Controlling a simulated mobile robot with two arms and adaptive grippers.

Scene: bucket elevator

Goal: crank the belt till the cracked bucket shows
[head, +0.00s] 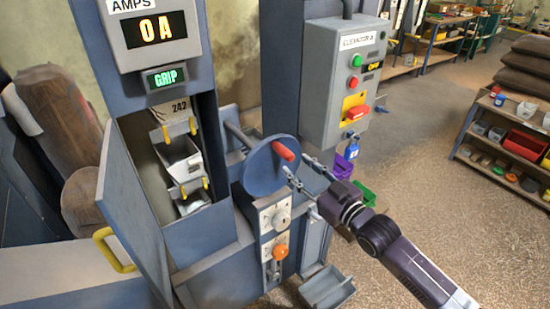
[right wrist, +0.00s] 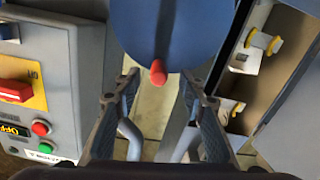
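The blue crank disc (head: 266,168) sits on the front of the elevator, with a red-orange handle (head: 284,151) near its upper edge. My right gripper (head: 298,163) is open, with its fingertips close to the handle. In the right wrist view the handle (right wrist: 157,73) appears between the two spread fingertips; I cannot tell whether they touch it. Grey buckets (head: 181,160) with yellow fittings show in the open hatch, the top one marked 242 (head: 176,113). No crack is visible on them. My left gripper is not in view.
The ammeter (head: 155,31) reads 0 A, with a green GRIP display (head: 165,78) below. A grey control box (head: 343,85) with a red switch stands right of the crank. The hatch door (head: 132,215) hangs open. A grey tray (head: 327,288) sits low in front.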

